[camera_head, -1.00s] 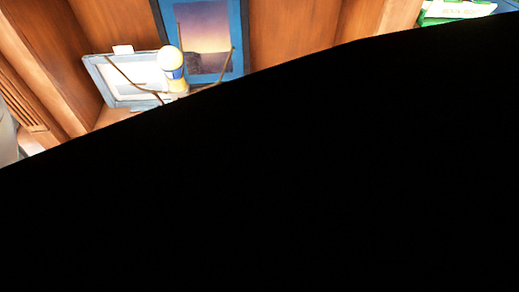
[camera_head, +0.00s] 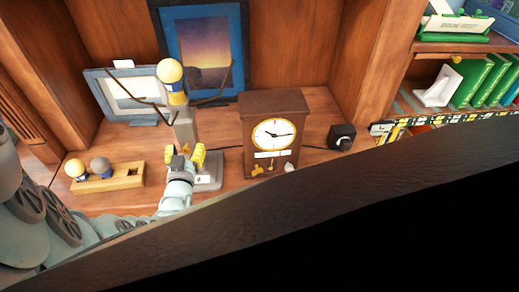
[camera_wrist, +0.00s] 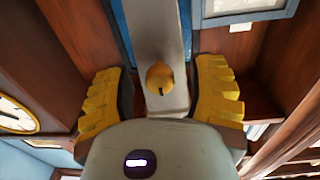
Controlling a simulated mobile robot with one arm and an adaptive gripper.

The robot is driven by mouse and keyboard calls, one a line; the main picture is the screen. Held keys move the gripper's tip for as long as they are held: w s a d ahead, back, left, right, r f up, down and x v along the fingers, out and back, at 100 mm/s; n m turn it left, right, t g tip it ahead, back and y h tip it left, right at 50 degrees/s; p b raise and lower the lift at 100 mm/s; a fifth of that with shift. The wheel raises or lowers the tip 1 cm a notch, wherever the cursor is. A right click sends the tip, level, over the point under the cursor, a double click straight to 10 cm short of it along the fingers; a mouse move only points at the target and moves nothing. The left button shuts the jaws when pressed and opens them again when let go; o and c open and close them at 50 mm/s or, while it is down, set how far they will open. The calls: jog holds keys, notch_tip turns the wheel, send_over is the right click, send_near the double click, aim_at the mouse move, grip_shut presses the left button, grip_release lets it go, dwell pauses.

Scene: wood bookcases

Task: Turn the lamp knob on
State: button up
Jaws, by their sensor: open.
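The lamp (camera_head: 185,128) stands on the wooden shelf, with a grey post, thin brown branches and a yellow-and-white bulb (camera_head: 171,72) on top. In the wrist view, a small yellow knob (camera_wrist: 160,77) with a dark slot sits on the grey post (camera_wrist: 155,28). My gripper (camera_head: 186,160) is in front of the lower post in the head view. In the wrist view its yellow fingers are open, one on each side of the knob, with gaps between. The knob is hidden in the head view.
A clock (camera_head: 273,132) stands right of the lamp, close to my gripper. A wooden holder (camera_head: 118,182) with two bulbs lies left. Picture frames (camera_head: 205,50) stand behind. A black box (camera_head: 341,137) sits right. A dark edge (camera_head: 300,200) covers the lower right.

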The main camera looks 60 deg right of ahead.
jog(key=shift+w, duration=0.1)
grip_shut()
dwell(0.6)
